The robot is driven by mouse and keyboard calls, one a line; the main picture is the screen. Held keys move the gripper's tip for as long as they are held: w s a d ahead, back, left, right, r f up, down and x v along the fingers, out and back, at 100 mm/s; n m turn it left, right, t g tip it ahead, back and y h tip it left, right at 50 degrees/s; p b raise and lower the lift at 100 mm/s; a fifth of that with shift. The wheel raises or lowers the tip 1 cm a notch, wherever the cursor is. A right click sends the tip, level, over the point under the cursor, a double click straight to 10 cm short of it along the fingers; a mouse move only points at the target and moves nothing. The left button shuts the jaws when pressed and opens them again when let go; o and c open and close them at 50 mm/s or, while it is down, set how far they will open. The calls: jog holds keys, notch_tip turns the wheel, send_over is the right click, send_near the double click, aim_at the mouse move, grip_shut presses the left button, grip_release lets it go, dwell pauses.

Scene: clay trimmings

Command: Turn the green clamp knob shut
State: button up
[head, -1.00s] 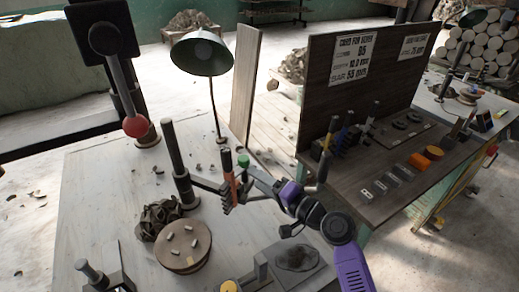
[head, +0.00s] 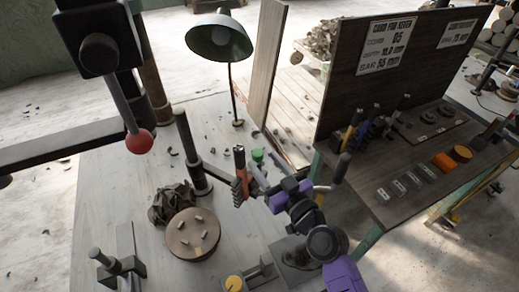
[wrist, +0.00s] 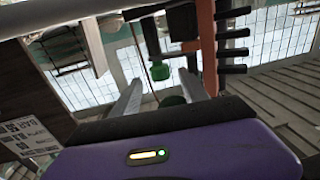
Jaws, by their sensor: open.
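The green clamp knob (head: 257,155) shows in the head view behind my gripper's fingers, beside the dark post and its bar. In the wrist view a green knob (wrist: 161,72) hangs on a dark piece, between and beyond the fingers. A second, darker green piece (wrist: 172,100) shows lower between them, partly hidden. My gripper (head: 254,178) is open with nothing between its fingers; its pale fingers (wrist: 160,88) frame the knob in the wrist view. I see no contact.
The dark post (head: 190,150) stands left of the gripper. A round board (head: 192,236) with pale pieces and a dark clay heap (head: 172,203) lie in front. A lamp (head: 220,38) stands behind. A tall dark panel (head: 350,95) rises from the right-hand bench.

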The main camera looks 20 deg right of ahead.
aim_at(261, 158)
jog(key=shift+w+a+p, duration=0.15)
jog(key=shift+w+p, duration=0.1)
jog(key=shift+w, duration=0.9)
jog(key=shift+w+a+p, duration=0.1)
jog(key=shift+w+p, duration=0.1)
jog(key=shift+w, duration=0.95)
grip_shut()
